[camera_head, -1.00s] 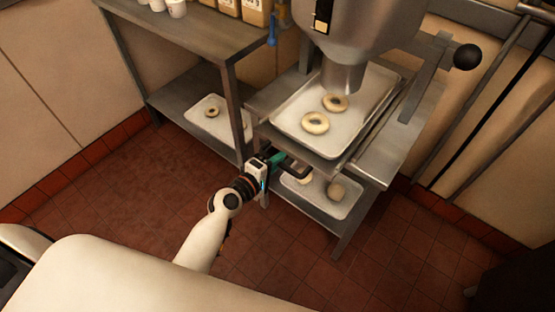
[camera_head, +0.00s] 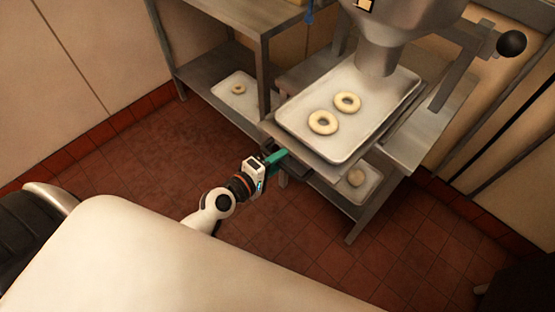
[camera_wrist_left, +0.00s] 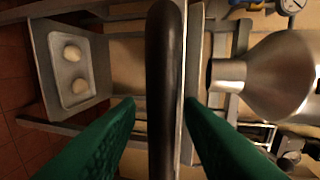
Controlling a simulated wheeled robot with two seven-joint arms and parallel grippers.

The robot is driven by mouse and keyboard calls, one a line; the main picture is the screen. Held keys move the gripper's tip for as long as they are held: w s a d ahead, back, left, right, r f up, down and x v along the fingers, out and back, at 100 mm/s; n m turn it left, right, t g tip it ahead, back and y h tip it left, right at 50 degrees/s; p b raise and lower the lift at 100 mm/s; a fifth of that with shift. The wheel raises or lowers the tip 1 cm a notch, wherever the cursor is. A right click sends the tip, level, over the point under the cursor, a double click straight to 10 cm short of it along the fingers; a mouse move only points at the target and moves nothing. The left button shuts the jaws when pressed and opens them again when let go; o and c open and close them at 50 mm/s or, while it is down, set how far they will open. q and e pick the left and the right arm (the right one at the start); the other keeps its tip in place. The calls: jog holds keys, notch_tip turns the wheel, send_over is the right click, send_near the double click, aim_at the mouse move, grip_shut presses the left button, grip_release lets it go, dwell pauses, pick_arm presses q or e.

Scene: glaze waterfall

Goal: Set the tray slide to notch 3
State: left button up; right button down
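The tray slide (camera_head: 268,133) sticks out under the filling machine's nozzle (camera_head: 377,62). It carries a pale tray (camera_head: 300,107) with two ring doughnuts, (camera_head: 347,103) and (camera_head: 323,122), which lie in front of the nozzle. My left gripper (camera_head: 277,158) is at the slide's dark handle (camera_head: 294,168). I cannot make out any notches. My right gripper is not in view.
A lower tray (camera_head: 374,188) is partly hidden under the slide. A metal shelf table (camera_head: 225,20) stands at the left with a tray (camera_head: 222,88) below. A lever with a black knob (camera_head: 511,44) is at the right. The tiled floor (camera_head: 130,165) in front is clear.

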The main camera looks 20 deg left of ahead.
pick_arm(q)
jog(key=shift+s+a, duration=0.1)
jog(key=shift+s, duration=0.15)
jog(key=b+v, duration=0.2)
jog(key=v, duration=0.9)
jog(key=shift+s+b, duration=0.2)
jog(key=shift+b, duration=0.2)
